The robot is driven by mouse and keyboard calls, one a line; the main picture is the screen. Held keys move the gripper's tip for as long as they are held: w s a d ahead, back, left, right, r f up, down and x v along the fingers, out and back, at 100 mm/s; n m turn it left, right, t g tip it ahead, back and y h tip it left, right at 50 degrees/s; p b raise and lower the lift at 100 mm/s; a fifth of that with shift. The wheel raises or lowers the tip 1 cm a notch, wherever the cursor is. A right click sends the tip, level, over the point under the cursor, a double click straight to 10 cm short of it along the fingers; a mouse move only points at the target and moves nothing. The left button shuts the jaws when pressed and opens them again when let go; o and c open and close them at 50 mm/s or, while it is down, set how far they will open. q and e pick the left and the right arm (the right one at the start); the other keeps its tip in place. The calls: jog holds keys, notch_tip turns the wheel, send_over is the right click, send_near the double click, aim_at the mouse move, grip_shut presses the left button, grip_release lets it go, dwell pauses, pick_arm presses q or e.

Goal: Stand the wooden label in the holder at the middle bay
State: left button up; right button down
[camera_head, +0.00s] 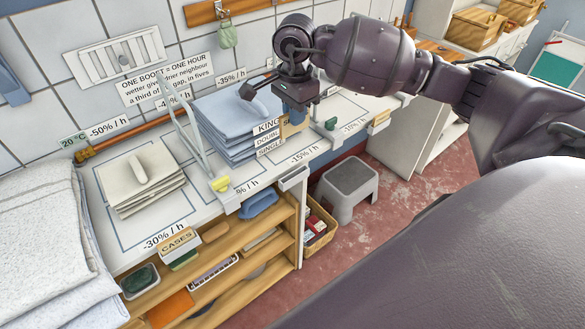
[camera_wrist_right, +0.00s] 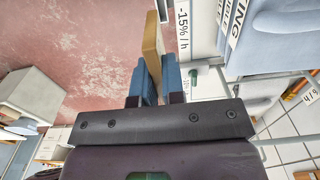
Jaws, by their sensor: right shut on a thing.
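My right gripper (camera_head: 296,108) is over the front of the middle bay, just right of the blue folded stack (camera_head: 235,118). Its blue fingers (camera_wrist_right: 153,85) are shut on the wooden label (camera_wrist_right: 152,45), a thin tan board that sticks out beyond the fingertips in the right wrist view. In the head view only a small tan part of the label (camera_head: 286,129) shows below the gripper. The label is close to the counter's front edge; I cannot tell whether it touches anything. The middle bay's holder is not clearly visible. My left gripper is out of view.
A CASES label (camera_head: 178,242) stands at the left bay's front edge, and another wooden label (camera_head: 379,118) at the right bay. A thin metal frame (camera_head: 190,130) rises left of the blue stack. A grey step stool (camera_head: 347,182) stands on the red floor.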

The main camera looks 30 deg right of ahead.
notch_tip(320, 180, down, 17)
jog(key=shift+p, duration=0.3)
dwell(0.3)
jog(key=shift+f, duration=0.15)
jog(key=c, duration=1.2)
grip_release()
